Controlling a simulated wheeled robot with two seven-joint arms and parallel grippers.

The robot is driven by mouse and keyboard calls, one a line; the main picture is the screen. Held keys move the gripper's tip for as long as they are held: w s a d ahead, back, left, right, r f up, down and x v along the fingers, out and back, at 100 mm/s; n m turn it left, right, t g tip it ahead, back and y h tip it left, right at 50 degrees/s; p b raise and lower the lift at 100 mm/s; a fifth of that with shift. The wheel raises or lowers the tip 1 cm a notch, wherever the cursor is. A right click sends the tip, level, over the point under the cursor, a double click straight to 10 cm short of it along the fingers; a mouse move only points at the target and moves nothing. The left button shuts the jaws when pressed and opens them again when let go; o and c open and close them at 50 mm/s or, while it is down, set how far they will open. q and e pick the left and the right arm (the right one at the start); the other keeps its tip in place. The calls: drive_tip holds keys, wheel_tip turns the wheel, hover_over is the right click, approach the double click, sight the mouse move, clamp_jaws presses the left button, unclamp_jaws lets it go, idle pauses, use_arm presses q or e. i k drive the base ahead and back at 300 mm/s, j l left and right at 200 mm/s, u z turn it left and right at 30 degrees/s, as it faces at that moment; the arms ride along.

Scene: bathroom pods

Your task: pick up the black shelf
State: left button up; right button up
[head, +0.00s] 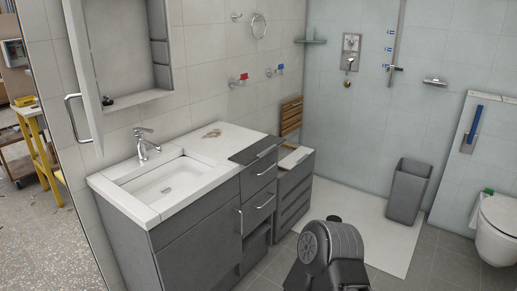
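A dark grey to black flat panel (257,149) lies at the right end of the white washbasin counter, level with its top. It looks like the black shelf, but I cannot tell for sure whether it is loose or part of the cabinet. A dark rounded link of my own arm (333,245) shows at the bottom, right of centre, apart from the panel. Neither of my grippers shows in the head view.
The white counter (229,137) holds a sink and tap (146,145). An open mirror cabinet door (82,65) juts out at upper left. A low drawer unit (294,193) stands right of the vanity. A grey bin (408,191) stands on the shower floor, near a toilet (497,229).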

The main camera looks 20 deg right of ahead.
sight(258, 150)
drive_tip(key=i+l+u, duration=0.15)
drive_tip(key=l, duration=0.35)
drive_tip(key=i+l+u, duration=0.1)
drive_tip(key=i+l, duration=0.2)
drive_tip(key=l, duration=0.25)
drive_tip(key=i+l+u, duration=0.15)
drive_tip(key=l, duration=0.4)
drive_tip(key=i+l+u, duration=0.1)
drive_tip(key=l, duration=0.45)
drive_tip(key=i+l+u, duration=0.15)
drive_tip(key=l, duration=0.45)
drive_tip(key=i+l+u, duration=0.1)
drive_tip(key=l, duration=0.5)
drive_tip(key=i+l+u, duration=0.15)
drive_tip(key=l, duration=0.45)
